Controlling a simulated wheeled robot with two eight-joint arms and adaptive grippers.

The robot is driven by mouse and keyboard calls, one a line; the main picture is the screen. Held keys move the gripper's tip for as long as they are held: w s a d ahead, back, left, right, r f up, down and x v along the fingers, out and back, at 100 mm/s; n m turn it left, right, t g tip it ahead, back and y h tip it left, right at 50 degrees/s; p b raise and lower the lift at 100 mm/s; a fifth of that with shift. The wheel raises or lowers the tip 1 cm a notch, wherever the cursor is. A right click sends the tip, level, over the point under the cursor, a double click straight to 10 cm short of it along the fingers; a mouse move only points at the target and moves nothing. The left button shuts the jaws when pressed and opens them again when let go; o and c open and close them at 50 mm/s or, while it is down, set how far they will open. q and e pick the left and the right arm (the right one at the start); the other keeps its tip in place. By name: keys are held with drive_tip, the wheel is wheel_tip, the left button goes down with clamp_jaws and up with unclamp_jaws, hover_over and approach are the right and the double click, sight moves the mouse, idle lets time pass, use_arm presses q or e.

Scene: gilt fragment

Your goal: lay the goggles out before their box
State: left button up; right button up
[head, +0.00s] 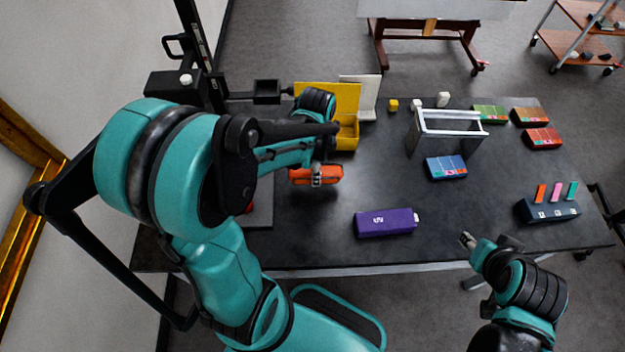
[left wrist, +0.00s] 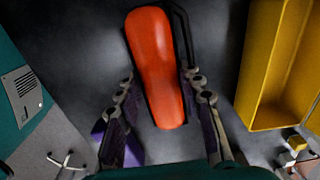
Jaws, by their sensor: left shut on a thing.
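The orange goggles (head: 330,176) are between the fingers of my left gripper (head: 316,178), which is shut on them just in front of the yellow box. In the left wrist view the goggles (left wrist: 155,62) lie lengthwise between the two fingers (left wrist: 165,100), their dark strap along the right side. I cannot tell whether they touch the table. The yellow box (head: 347,138) stands open with its lid raised, partly hidden by my left arm; its hollow inside shows in the left wrist view (left wrist: 270,75). My right gripper (head: 467,240) is near the table's front edge, away from the goggles.
A purple box (head: 386,222) lies right of the goggles toward the front. A metal frame (head: 447,130), a blue box (head: 446,168) and a dark holder with coloured tabs (head: 548,209) stand farther right. The dark table (head: 340,235) is bare between goggles and front edge.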

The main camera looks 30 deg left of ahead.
use_arm(q)
drive_tip(key=shift+a+f, duration=0.45)
drive_tip(key=shift+a, duration=0.15)
wheel_tip(320, 180, down, 4)
drive_tip(key=shift+b, duration=1.05)
drive_tip(key=shift+r, duration=0.1)
drive_tip(key=shift+s, duration=0.1)
drive_tip(key=shift+f, duration=0.2)
drive_tip(key=o, duration=1.2)
drive_tip(key=shift+c, duration=0.2)
drive_tip(key=shift+r, duration=0.1)
